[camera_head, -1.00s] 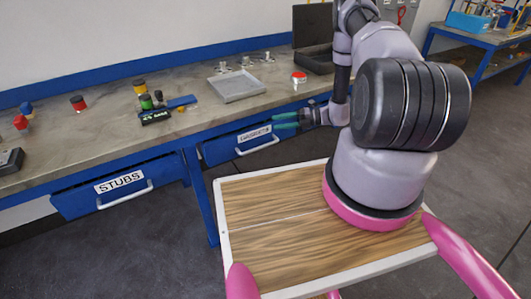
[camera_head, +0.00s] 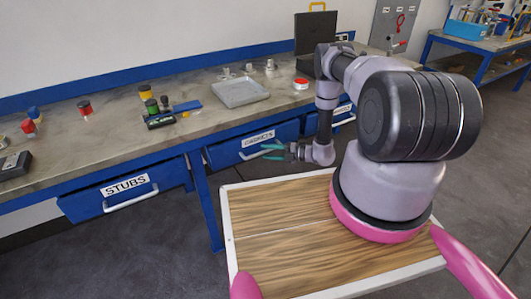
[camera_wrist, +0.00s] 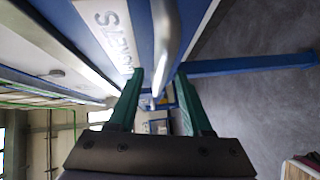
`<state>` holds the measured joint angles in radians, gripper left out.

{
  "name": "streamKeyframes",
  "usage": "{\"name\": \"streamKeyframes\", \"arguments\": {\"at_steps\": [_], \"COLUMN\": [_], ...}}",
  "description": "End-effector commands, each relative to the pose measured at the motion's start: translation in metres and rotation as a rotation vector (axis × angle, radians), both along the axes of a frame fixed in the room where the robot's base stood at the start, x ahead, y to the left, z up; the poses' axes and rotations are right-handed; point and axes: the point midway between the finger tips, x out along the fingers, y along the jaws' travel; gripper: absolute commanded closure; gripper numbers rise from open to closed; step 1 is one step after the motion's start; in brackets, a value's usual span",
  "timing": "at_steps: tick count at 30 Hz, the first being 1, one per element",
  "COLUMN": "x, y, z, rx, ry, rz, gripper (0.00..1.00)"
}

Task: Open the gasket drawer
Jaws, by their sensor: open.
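The blue gasket drawer (camera_head: 226,154) is under the bench, with a white label and a pale bar handle (camera_head: 257,153). It looks closed or nearly so; I cannot tell exactly. My gripper (camera_head: 272,151) is at the handle's right end, with its green fingers pointing left. In the wrist view, my gripper (camera_wrist: 158,80) has its two fingers apart, and the handle bar (camera_wrist: 166,40) runs up from between or just beyond them. The drawer's label (camera_wrist: 108,30) shows beside the bar. Contact with the bar cannot be told.
The stubs drawer (camera_head: 85,205) sticks out to the left of a blue bench leg (camera_head: 205,200). The bench top (camera_head: 120,135) carries a grey tray (camera_head: 240,92), several coloured parts and a red-topped puck (camera_head: 301,84). My wood-topped base fills the front. Grey floor lies left of it.

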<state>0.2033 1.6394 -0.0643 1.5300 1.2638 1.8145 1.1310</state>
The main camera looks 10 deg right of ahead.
Motion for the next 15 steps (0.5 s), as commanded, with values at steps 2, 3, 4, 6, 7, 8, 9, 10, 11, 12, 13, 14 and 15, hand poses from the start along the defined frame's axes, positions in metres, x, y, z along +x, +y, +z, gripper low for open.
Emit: {"name": "streamKeyframes", "arguments": {"at_steps": [2, 3, 4, 6, 7, 8, 9, 10, 11, 12, 13, 14, 15], "x": [0.0032, 0.0042, 0.0048, 0.0056, 0.0059, 0.0059, 0.0059, 0.006, 0.0058, 0.0059, 0.0058, 0.0058, 0.0058], "y": [0.0064, 0.0083, 0.0095, 0.0111, 0.0113, 0.0114, 0.0114, 0.0112, 0.0112, 0.0111, 0.0112, 0.0111, 0.0111], "z": [-0.001, -0.0012, -0.0013, -0.0014, -0.0015, -0.0015, -0.0015, -0.0015, -0.0015, -0.0015, -0.0016, -0.0016, -0.0015], "rx": [0.0, 0.0, 0.0, 0.0, 0.0, 0.0, 0.0, -0.001, 0.0, -0.001, 0.0, 0.0, 0.0], "ry": [0.0, 0.0, 0.0, -0.001, -0.001, -0.001, 0.0, -0.001, 0.0, -0.001, 0.0, 0.0, 0.0], "rz": [0.0, 0.0, 0.0, 0.0, 0.0, 0.0, -0.001, -0.001, -0.001, -0.001, -0.001, -0.001, -0.001], "gripper": [0.5, 0.5, 0.5, 0.5, 0.5, 0.5, 0.5, 0.5, 0.5, 0.5, 0.5, 0.62, 0.77]}}
